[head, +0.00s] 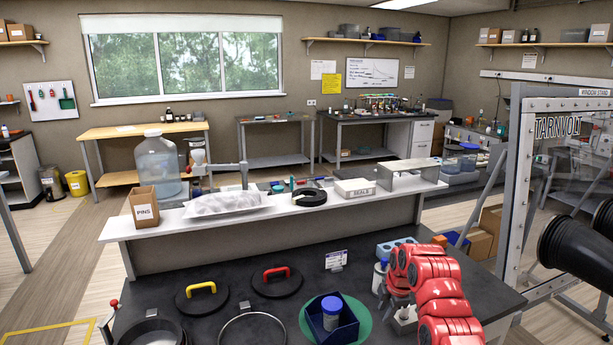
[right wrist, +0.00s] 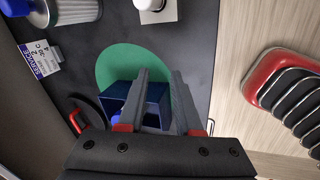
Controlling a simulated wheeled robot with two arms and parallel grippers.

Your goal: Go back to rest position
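My right arm (head: 440,290) is red and reaches over the dark bench from the right in the head view. In the head view the tray (head: 345,332) holds a blue-lidded jar (head: 331,314). My left gripper is not in view.
Two dark round lids, one with a yellow handle (head: 201,287) and one with a red handle (head: 277,271), lie on the bench. A raised white shelf (head: 300,205) stands behind. A framed glove panel with a black port (head: 575,250) stands at right.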

